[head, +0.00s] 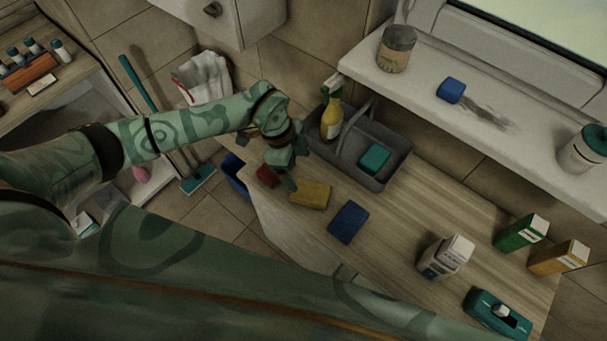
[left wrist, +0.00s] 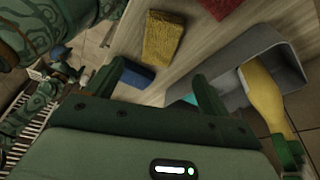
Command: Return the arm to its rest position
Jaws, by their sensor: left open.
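My left arm reaches in from the left over the wooden counter (head: 430,205). My left gripper (head: 290,166) is open and empty, above the counter beside the grey caddy (head: 385,180). It also shows in the left wrist view (left wrist: 157,82), with nothing between its fingers. A red sponge (head: 267,176) lies partly hidden by the gripper. A yellow sponge (head: 310,194) and a blue sponge (head: 348,222) lie to its right.
The caddy holds a yellow spray bottle (head: 331,120) and a teal sponge (head: 375,158). A jar (head: 397,48), a blue block (head: 450,90) and a white tub (head: 588,148) stand on the sill. Boxes (head: 521,233) stand at the counter's right. A blue bin (head: 234,174) is below.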

